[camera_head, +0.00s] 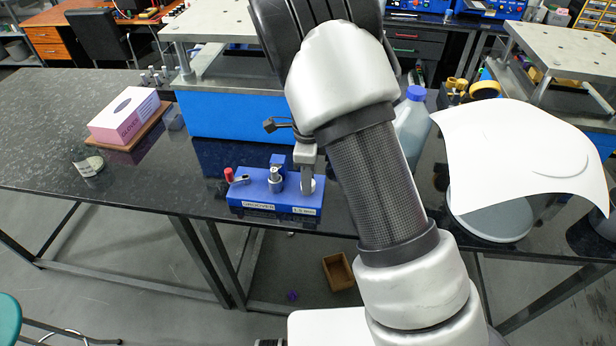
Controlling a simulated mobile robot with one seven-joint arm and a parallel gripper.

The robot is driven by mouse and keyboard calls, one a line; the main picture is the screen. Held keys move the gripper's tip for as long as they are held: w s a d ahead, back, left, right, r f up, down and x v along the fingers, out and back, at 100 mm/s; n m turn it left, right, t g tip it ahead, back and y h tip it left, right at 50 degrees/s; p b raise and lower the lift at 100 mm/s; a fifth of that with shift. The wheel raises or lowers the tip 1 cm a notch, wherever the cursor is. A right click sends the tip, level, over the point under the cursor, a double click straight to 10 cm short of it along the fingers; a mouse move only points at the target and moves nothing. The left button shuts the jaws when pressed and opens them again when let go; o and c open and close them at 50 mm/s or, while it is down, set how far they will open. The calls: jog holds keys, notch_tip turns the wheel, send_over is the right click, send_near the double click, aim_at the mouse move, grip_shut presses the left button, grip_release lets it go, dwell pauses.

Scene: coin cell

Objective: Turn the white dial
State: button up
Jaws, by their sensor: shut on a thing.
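A blue device (275,195) with a label on its front edge sits near the front edge of the black table. The white dial (316,186) is at the right end of its top, partly hidden by my gripper. My gripper (307,184) points down from above, with its fingers shut at the white dial. The fingertips are small in this view, and the exact contact is hard to see. A red knob (229,174) and a small metal and blue post (276,175) stand on the left and middle of the device.
A pink and white box (122,115) stands on a brown board at the left, and a glass jar (88,163) is near it. A blue press (230,115) stands behind the device. A blue-capped bottle (412,120) and white sheet (515,145) are at the right.

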jog(key=shift+w, duration=0.1)
jog(key=o, duration=1.1)
jog(key=shift+c, duration=0.2)
jog(key=shift+r, duration=0.15)
notch_tip(320, 180, up, 17)
jog(key=shift+r, duration=0.1)
